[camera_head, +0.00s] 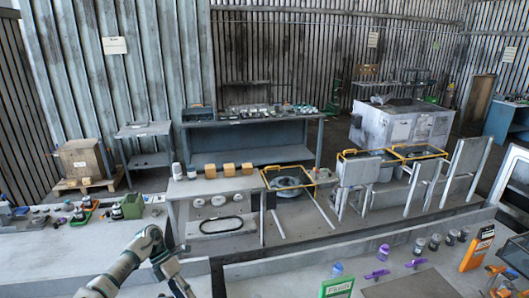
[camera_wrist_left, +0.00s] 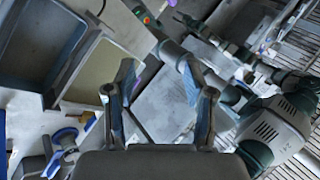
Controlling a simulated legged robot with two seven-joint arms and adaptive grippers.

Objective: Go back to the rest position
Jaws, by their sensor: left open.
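My left arm comes in at the lower left of the head view, with its wrist (camera_head: 160,254) bent over the edge of the front bench. In the left wrist view my left gripper (camera_wrist_left: 160,82) has its two fingers spread apart. Nothing is clearly held between them; a flat grey surface (camera_wrist_left: 163,112) shows beyond. The fingertips are too small to make out in the head view. My right gripper is not clearly seen in either view.
A bench (camera_head: 212,184) with orange-topped blocks stands ahead. Yellow-edged frames (camera_head: 290,172) stand right of it. A green-framed sign (camera_head: 338,288) and an orange sign (camera_head: 478,248) stand on the front right bench.

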